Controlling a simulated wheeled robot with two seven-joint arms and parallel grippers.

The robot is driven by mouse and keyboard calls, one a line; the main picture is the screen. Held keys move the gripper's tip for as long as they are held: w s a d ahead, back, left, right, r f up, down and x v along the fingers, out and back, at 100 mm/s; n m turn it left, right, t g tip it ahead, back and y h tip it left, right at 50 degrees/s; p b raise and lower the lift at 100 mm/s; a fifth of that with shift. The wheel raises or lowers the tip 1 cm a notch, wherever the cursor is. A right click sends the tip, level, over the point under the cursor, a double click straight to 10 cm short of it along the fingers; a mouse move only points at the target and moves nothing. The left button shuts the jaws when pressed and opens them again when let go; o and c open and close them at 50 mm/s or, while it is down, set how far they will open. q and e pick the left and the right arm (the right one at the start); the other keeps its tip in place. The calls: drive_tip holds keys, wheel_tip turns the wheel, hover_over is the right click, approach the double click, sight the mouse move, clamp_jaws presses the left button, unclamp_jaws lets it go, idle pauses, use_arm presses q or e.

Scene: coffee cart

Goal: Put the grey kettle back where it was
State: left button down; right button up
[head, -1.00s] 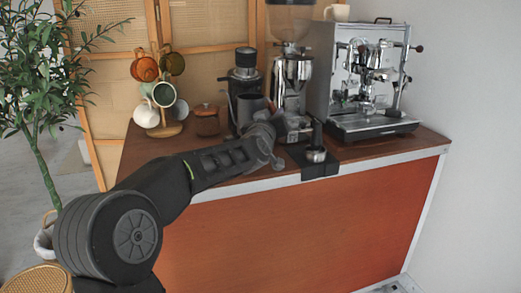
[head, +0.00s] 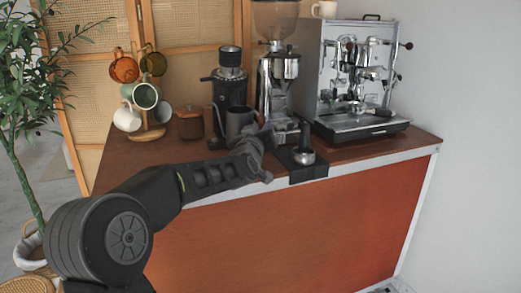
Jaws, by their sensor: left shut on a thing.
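The grey kettle (head: 239,122) is a dark grey open-topped vessel. It is upright near the front of the wooden counter (head: 150,164), in front of the black grinder (head: 230,90). My left gripper (head: 255,138) is shut on the kettle from the front right. The gripper and forearm hide its lower part, so I cannot tell whether its base touches the counter. My right gripper is out of view.
A silver grinder (head: 278,85) and an espresso machine (head: 352,80) stand to the right. A brown lidded pot (head: 190,124) and a mug tree (head: 148,133) stand to the left.

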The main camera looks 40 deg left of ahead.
use_arm(q)
drive_tip(key=shift+r, duration=0.2)
drive_tip(key=shift+f+b, duration=0.5)
drive_tip(key=shift+f, duration=2)
drive_tip(key=shift+f, duration=0.2)
drive_tip(key=c, duration=1.3)
unclamp_jaws()
